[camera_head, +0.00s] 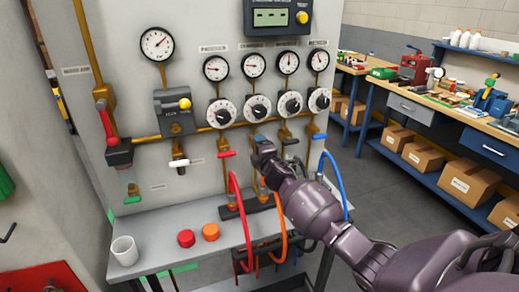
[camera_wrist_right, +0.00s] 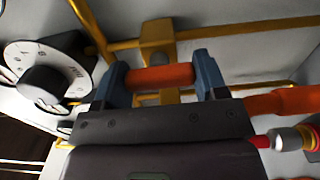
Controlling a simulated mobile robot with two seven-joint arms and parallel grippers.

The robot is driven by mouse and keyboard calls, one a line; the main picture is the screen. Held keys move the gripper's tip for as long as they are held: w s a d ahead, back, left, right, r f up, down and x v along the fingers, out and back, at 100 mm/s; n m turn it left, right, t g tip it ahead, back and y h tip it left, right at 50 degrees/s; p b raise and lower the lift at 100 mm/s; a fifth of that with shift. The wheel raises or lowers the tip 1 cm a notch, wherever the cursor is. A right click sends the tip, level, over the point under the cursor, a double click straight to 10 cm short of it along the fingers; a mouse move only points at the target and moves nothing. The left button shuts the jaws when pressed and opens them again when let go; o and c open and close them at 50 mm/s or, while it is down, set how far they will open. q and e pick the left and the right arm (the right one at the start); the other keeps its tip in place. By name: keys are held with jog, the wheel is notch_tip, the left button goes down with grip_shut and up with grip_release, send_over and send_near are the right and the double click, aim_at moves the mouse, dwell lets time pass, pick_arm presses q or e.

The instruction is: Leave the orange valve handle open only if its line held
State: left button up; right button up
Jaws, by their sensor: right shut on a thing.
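My right gripper (camera_head: 261,141) is at the second valve from the left in the row under the dials. In the right wrist view its blue-grey fingers (camera_wrist_right: 162,78) are shut on the orange valve handle (camera_wrist_right: 158,77), one at each end of the bar. In the head view the gripper hides this handle, so its setting is unclear. Above it are a white dial knob (camera_head: 257,108) and a small gauge (camera_head: 254,66), whose reading is too small to be sure of. An orange hose (camera_head: 282,232) hangs below. My left gripper is not in view.
A red handle (camera_head: 226,154) is left of my gripper; black (camera_head: 290,142) and blue (camera_head: 320,136) handles are right. A red hose (camera_head: 237,195) loops close by. The shelf holds a glass (camera_head: 124,250), red cap (camera_head: 186,238) and orange cap (camera_head: 211,232). The display (camera_head: 270,17) shows dashes.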

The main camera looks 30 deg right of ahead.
jog(key=o, duration=0.9)
jog(key=shift+o, duration=0.2)
jog(key=v, duration=1.1)
jog(key=shift+p, duration=0.3)
jog(key=shift+w, duration=0.1)
